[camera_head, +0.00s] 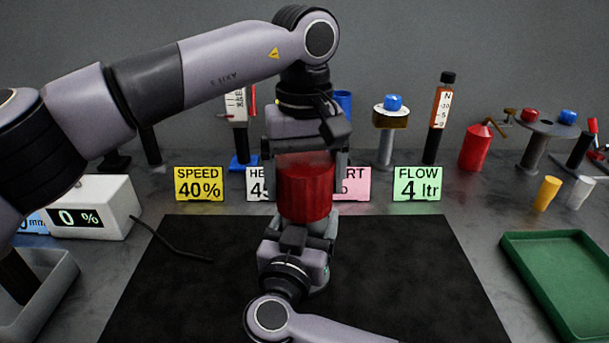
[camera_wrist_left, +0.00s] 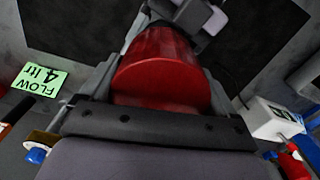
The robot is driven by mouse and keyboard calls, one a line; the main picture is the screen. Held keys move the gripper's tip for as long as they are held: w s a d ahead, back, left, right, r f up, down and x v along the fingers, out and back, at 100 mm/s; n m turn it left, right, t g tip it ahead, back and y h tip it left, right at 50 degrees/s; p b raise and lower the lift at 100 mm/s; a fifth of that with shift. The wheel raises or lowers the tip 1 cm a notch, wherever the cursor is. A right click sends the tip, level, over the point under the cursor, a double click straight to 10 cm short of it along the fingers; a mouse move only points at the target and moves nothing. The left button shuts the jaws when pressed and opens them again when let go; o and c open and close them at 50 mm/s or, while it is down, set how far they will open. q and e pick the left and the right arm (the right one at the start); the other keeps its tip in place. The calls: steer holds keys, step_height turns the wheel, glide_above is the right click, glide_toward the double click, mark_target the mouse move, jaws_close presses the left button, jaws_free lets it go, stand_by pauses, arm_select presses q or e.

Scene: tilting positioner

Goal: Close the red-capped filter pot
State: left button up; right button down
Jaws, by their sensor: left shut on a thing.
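The red cap (camera_head: 305,192) of the filter pot is a wide red cylinder at the middle of the head view. My left gripper (camera_head: 308,172) comes down from above and is shut on it, one finger on each side. The cap's red top (camera_wrist_left: 165,82) fills the middle of the left wrist view. A grey part, likely the pot body (camera_head: 322,228), shows just below the cap. I cannot tell whether cap and body touch. My right gripper (camera_head: 294,236) reaches up from below, in front of the grey part. Its fingertips are hidden or unclear.
A black mat (camera_head: 400,280) lies under the arms, mostly clear. A green tray (camera_head: 515,255) is at right and a grey bin (camera_head: 62,285) at left. A white readout box (camera_head: 112,215) with a cable stands at left. Label cards, including FLOW (camera_head: 418,184), line the back.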

mark_target(305, 160)
arm_select(q)
steer(key=m, duration=0.6)
steer(key=shift+w, duration=0.1)
steer(key=m, duration=0.5)
steer(key=shift+a, duration=0.1)
steer(key=o, duration=0.8)
steer(key=shift+r, duration=0.15)
step_height(305, 160, up, 4)
steer(key=shift+r, duration=0.15)
